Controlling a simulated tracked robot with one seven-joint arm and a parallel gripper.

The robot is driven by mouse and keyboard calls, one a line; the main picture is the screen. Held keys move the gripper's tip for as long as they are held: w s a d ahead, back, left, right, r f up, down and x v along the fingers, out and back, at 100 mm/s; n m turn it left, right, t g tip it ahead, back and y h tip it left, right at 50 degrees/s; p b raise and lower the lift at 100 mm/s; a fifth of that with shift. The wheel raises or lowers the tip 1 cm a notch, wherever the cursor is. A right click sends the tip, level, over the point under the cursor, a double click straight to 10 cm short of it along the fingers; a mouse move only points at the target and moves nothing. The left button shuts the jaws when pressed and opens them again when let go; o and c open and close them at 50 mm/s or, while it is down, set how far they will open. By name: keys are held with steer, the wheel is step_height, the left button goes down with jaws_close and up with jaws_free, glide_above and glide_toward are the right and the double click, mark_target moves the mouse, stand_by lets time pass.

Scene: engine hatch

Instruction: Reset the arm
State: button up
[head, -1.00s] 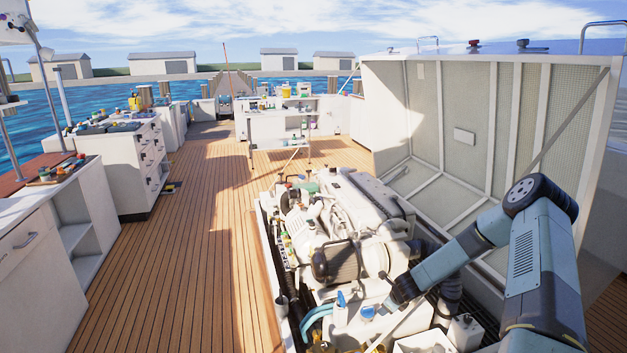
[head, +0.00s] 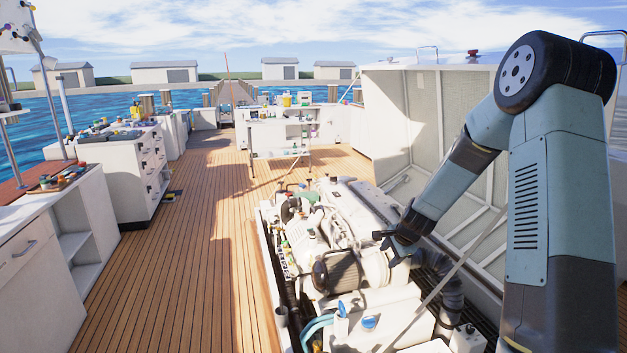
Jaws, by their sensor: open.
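My arm (head: 470,165) rises at the right of the head view, bends at a high elbow and slopes down to the left. My gripper (head: 380,240) is at its lower end, above the right side of the white engine (head: 345,215). It is open and I see nothing held in it. The fingers are small and dark in this view, and I cannot tell whether they touch the engine.
The raised hatch cover (head: 425,120) stands behind my arm, with a diagonal strut (head: 450,275) in front of it. A white box with a blue cap (head: 369,322) sits at the engine's near end. Wooden deck (head: 190,270) lies clear to the left, beside white cabinets (head: 130,165).

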steer(key=s+a+r+n+h, duration=0.1)
steer(key=s+r+n, duration=0.3)
steer(key=s+r, duration=0.5)
steer(key=s+a+r+n, duration=0.2)
steer(key=s+r+n, duration=0.3)
steer(key=r, duration=0.7)
steer(key=s+r+n, duration=0.1)
steer(key=s+r, duration=0.2)
steer(key=s, duration=0.5)
steer(key=s+d+r+n, duration=0.1)
steer(key=s+r+n, duration=0.1)
steer(key=s, duration=0.7)
steer(key=s+d+r+n+h, duration=0.1)
steer(key=s+r+n, duration=0.1)
steer(key=s, duration=0.6)
steer(key=shift+s+d+r, duration=0.15)
steer(key=shift+d+r, duration=0.1)
steer(key=shift+r, duration=0.6)
steer(key=shift+c, duration=0.5)
